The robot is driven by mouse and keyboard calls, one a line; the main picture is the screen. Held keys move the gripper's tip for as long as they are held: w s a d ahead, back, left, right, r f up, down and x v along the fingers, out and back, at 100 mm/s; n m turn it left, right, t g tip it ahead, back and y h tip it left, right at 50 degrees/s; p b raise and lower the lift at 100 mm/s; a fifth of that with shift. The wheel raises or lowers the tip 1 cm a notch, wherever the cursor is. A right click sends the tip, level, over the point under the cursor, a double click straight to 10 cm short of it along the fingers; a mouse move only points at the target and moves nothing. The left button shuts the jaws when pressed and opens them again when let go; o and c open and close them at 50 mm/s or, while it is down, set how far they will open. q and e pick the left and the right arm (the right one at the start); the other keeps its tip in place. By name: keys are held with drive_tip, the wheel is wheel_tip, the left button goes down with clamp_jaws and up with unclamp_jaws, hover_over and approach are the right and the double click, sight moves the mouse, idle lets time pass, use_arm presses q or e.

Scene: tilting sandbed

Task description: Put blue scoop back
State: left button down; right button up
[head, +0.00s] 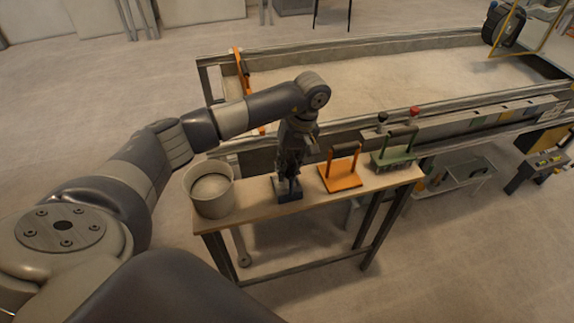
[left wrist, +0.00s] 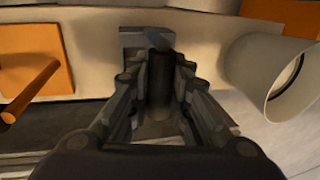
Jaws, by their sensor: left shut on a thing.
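The blue scoop (head: 288,191) is at the top of the narrow wooden table (head: 250,208), between a pale bucket and an orange tool. My left gripper (head: 289,172) points down over it and is shut on its upright dark handle. In the left wrist view, the fingers (left wrist: 160,100) lie on both sides of the dark handle, with the blue-grey scoop body (left wrist: 145,36) beyond. The scoop looks upright and seems to touch the table top; the gripper hides much of it. My right gripper is not in view.
The pale bucket (head: 211,192) stands left of the scoop. An orange tool (head: 342,172) and a green tool (head: 394,150) with upright handles stand to the right. The sandbed (head: 370,75) lies behind the table. The floor in front is clear.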

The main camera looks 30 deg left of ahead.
use_arm(q)
drive_tip(key=shift+f, duration=0.1)
drive_tip(key=c, duration=1.5)
unclamp_jaws()
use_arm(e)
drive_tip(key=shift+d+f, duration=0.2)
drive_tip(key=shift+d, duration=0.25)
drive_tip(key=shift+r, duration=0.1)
use_arm(q)
drive_tip(key=shift+r, duration=0.3)
drive_tip(key=b+v, duration=0.2)
drive_tip(key=v, duration=0.2)
drive_tip(key=shift+w+d+r, duration=0.1)
drive_tip(key=shift+w+r, duration=0.05)
drive_tip(key=shift+r, duration=0.2)
drive_tip(key=shift+v, duration=3.45)
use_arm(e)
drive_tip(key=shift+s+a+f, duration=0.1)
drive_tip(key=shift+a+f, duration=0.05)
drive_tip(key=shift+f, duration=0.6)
